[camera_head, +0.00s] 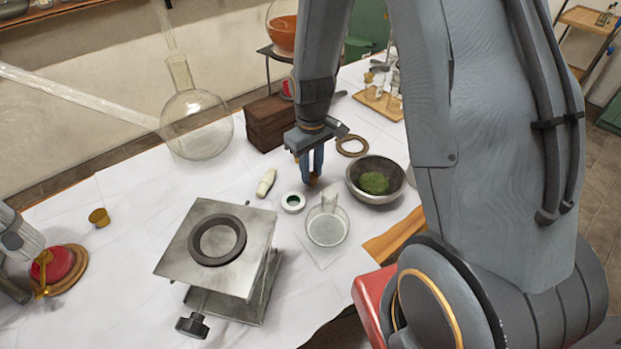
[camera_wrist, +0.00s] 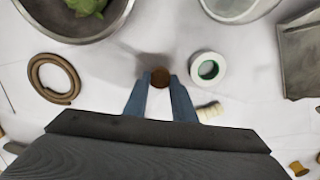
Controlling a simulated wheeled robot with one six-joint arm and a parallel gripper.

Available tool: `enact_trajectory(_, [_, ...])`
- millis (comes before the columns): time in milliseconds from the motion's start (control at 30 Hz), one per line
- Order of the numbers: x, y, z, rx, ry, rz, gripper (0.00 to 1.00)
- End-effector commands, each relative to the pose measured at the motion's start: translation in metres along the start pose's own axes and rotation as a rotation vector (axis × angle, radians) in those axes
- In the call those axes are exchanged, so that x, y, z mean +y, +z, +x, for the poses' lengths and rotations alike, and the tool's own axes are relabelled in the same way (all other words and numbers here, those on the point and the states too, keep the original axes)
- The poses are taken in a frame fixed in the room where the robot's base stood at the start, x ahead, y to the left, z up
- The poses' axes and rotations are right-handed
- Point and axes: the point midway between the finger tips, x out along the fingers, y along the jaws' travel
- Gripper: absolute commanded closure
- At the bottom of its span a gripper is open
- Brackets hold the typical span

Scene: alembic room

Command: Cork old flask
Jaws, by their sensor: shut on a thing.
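My gripper (camera_head: 312,180) is shut on a small brown cork (camera_wrist: 160,77), held between the fingertips above the white-covered table. In the wrist view the cork's round brown end faces the camera. A small clear glass flask (camera_head: 327,226) with a short neck stands in front of my gripper, slightly right. Part of it shows at the top of the wrist view (camera_wrist: 235,10). A larger round-bottomed clear flask (camera_head: 197,127) with a tall neck is at the back left. I cannot tell which flask is the old one. The gripper is apart from both.
A metal bowl with green matter (camera_head: 353,181) is right of the gripper. A white tape roll (camera_head: 293,202) and a pale roll (camera_head: 266,183) are left. A lab jack with a dark ring (camera_head: 175,262) stands front left. A brown ring (camera_head: 352,146) lies behind. Another cork (camera_head: 99,217) lies far left.

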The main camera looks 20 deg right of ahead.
Motion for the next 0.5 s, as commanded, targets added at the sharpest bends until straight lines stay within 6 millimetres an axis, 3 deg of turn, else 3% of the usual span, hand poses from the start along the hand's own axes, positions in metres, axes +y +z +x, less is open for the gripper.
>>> enact_trajectory(500, [0.000,0.000,-0.020,0.000,0.000,0.001,0.94])
